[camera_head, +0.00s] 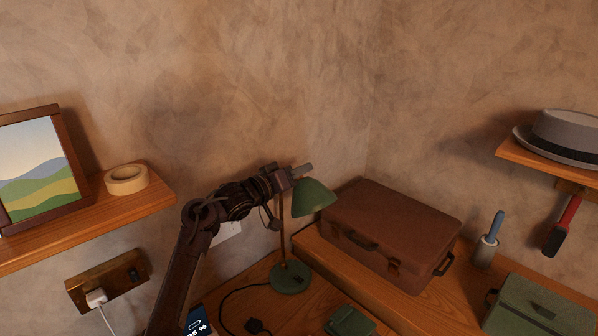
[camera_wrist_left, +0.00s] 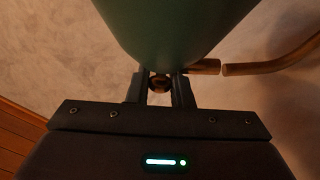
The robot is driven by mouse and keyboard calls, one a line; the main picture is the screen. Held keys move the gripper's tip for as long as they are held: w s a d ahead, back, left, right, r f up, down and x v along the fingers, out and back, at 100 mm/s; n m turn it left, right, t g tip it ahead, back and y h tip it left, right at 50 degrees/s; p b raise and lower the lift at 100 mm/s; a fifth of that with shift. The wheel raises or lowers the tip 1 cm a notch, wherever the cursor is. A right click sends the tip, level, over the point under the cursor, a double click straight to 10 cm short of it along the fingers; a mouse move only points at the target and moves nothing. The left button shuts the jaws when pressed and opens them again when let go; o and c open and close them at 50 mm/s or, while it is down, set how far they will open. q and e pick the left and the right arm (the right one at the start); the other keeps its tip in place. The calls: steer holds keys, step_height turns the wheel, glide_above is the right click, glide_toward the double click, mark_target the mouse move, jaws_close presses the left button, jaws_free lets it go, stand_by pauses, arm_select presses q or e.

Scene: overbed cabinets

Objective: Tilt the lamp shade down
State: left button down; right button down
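The desk lamp has a green shade (camera_head: 313,198), a thin stem (camera_head: 282,235) and a round green base (camera_head: 289,278) on the wooden desk. The shade hangs with its opening downward and slightly to the right. My left gripper (camera_head: 296,172) is at the upper left of the shade. In the left wrist view, the shade (camera_wrist_left: 160,30) fills the top middle. A small brass knob (camera_wrist_left: 160,84) sits between the two fingers of my left gripper (camera_wrist_left: 160,92). The fingers are apart, but whether they press on the knob is unclear. My right gripper is out of view.
A brown suitcase (camera_head: 390,232) stands close to the right of the lamp. A green box (camera_head: 540,308) and a blue-handled roller (camera_head: 487,245) are farther right. A shelf (camera_head: 100,221) with a picture (camera_head: 38,165) and tape roll (camera_head: 126,179) is at left.

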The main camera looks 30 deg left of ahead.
mark_target(305, 182)
arm_select(q)
steer(key=shift+f, duration=0.1)
stand_by(0.3)
steer(key=shift+s+d+f+m+b, duration=0.1)
steer(key=shift+d+f+m+b, duration=0.15)
steer(key=shift+m, duration=0.4)
steer(key=shift+s+d+f+m+b, duration=0.1)
steer(key=shift+d+f+m+b, duration=0.1)
steer(key=shift+m, duration=0.45)
steer(key=shift+s+d+f+m+b, duration=0.1)
steer(key=shift+d+f+m+b, duration=0.25)
steer(key=shift+m, duration=0.6)
steer(key=shift+s+d+f+m+b, duration=0.1)
steer(key=shift+d+f+m+b, duration=0.2)
steer(key=shift+m, duration=0.65)
steer(key=shift+a, duration=0.1)
steer(key=c, duration=1.4)
jaws_free()
steer(key=shift+o, duration=0.2)
